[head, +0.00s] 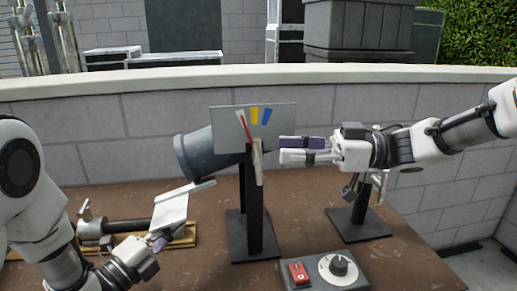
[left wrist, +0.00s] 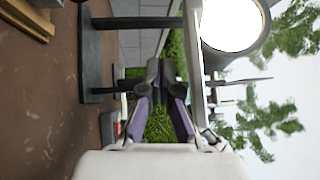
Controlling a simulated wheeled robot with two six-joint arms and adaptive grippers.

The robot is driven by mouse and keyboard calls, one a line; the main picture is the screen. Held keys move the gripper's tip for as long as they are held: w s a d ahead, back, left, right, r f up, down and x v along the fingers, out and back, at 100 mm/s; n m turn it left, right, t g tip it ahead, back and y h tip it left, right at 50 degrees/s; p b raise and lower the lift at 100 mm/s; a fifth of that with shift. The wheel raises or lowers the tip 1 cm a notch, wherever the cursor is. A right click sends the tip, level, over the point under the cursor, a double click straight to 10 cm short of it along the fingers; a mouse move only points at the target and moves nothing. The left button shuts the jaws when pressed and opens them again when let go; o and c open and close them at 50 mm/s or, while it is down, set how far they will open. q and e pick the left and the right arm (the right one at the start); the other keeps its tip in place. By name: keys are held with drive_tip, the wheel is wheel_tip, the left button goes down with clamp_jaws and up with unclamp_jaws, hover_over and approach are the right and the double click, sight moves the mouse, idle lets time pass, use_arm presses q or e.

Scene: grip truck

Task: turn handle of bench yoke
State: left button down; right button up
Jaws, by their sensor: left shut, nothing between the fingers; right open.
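The bench device I take for the yoke has a blue-grey cylinder (head: 208,153) on a black stand (head: 254,215). Behind the stand's top is a grey dial plate (head: 270,122) with red, yellow and blue marks. A pale upright bar (head: 258,165) at the stand's top may be its handle. My right gripper (head: 283,149) is open, its fingertips just right of that bar; contact is unclear. My left gripper (head: 165,241) is shut and empty, low in front of the cylinder. In the left wrist view its fingers (left wrist: 160,75) converge, with the black stand (left wrist: 90,50) beyond.
A control box (head: 325,271) with a red switch and a round knob sits at the front. A wooden board (head: 184,238) with a dark bar lies at left. The brown bench top is clear between the stands.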

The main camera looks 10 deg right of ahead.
sight(258, 157)
drive_tip(key=a, duration=0.3)
drive_tip(key=w+a, duration=0.1)
drive_tip(key=a, duration=0.2)
drive_tip(key=shift+w+a, duration=0.1)
clamp_jaws()
